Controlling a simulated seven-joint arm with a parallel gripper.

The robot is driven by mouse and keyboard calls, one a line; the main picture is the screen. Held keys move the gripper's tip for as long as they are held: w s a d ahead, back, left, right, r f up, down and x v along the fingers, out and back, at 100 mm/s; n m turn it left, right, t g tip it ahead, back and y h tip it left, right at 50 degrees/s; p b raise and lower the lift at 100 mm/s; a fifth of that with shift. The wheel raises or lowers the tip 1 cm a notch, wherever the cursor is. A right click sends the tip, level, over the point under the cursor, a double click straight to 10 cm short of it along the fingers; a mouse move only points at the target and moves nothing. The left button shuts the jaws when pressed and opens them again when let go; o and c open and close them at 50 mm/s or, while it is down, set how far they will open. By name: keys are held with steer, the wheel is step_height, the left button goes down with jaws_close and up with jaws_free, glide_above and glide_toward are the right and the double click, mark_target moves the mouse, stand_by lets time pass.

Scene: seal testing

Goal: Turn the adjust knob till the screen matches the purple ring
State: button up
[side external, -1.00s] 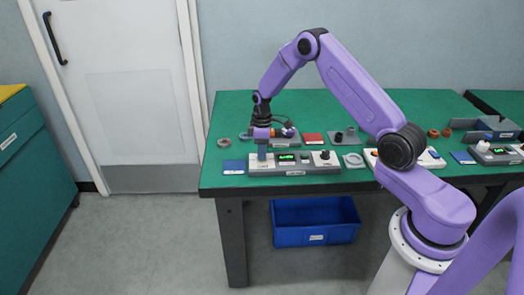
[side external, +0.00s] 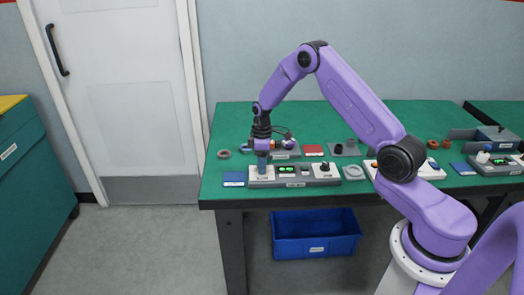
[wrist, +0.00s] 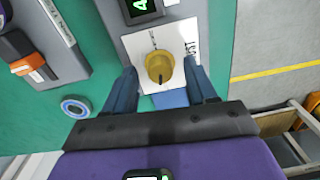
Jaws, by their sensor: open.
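The adjust knob (wrist: 158,67) is yellow and stands on a white dial plate at the end of a grey test unit (side external: 308,182). My gripper (wrist: 160,76) is open, its two blue fingers on either side of the knob, with gaps visible. In the side view my gripper (side external: 262,165) is over the unit's left end and hides the knob. The unit's screen (wrist: 143,8) shows green characters, partly cut off; it also glows in the side view (side external: 286,170). A bluish ring (wrist: 75,106) lies on the table left of the unit; I cannot tell whether it is the purple one.
Another grey unit with an orange part (wrist: 18,48) stands beside the ring. A pale ring (side external: 354,172) and a grey ring (side external: 224,153) lie on the green table. A blue pad (side external: 234,179) is near the front edge. A blue bin (side external: 316,235) stands below.

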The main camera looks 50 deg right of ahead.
step_height(320, 180, up, 17)
steer(key=shift+w+d+r, duration=0.15)
steer(key=shift+w+d, duration=0.05)
steer(key=shift+d, duration=0.05)
stand_by(0.4)
steer(key=s+a+r+n, duration=0.2)
steer(key=s+a+r, duration=0.2)
steer(key=s+a, duration=1.15)
steer(key=s+f+n, duration=0.1)
steer(key=s+n, duration=0.1)
steer(key=s, duration=2.2)
steer(key=shift+w, duration=0.1)
stand_by(0.7)
